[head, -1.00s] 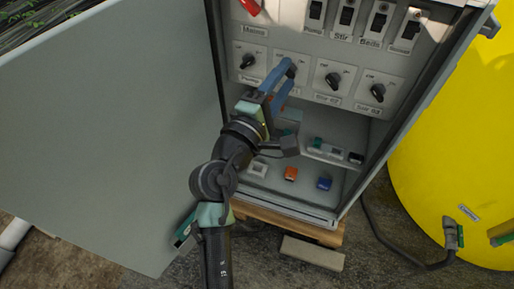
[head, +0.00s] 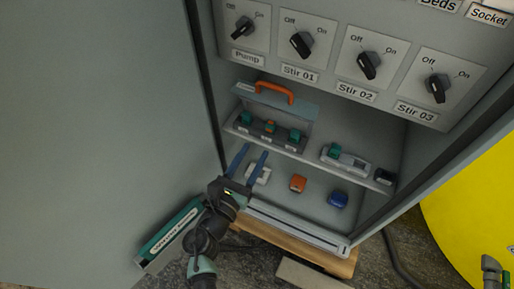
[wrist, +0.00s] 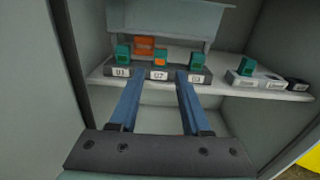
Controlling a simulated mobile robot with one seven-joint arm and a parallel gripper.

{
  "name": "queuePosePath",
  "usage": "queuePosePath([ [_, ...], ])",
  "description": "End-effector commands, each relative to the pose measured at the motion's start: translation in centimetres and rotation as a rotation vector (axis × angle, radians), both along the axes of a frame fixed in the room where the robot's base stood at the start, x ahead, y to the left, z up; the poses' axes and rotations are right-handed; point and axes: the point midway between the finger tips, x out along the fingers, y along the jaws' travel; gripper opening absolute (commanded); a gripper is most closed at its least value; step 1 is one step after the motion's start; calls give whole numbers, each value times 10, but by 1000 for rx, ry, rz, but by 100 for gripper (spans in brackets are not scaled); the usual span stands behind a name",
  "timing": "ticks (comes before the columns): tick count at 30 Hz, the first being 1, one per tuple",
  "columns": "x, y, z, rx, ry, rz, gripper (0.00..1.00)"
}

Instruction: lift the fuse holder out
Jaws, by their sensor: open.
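A dark fuse block (head: 258,138) stands on the cabinet shelf and carries a row of three teal fuse holders. In the wrist view they sit above labels that look like 01, 02 and 03: the left holder (wrist: 122,53), the middle holder (wrist: 160,59) with an orange front, and the right holder (wrist: 196,60). A grey cover (head: 290,104) with an orange handle (head: 275,92) is raised behind them. My gripper (head: 253,152) is open and empty, in front of and below the block. In the wrist view its blue fingers (wrist: 160,82) point toward the block, either side of the middle holder.
A pale unit with a teal piece (head: 346,160) and a black piece (head: 385,177) are right on the shelf. White (head: 260,174), orange (head: 298,184) and blue (head: 338,199) pieces lie below. The knob panel (head: 340,55) overhangs; the open door (head: 100,120) is left.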

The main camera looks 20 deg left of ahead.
Motion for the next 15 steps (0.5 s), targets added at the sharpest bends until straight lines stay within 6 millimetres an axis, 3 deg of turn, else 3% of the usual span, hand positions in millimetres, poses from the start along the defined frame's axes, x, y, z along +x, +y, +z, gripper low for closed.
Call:
queuePosePath([
  [15, 57, -3, -1, 4, -1, -3, 48],
])
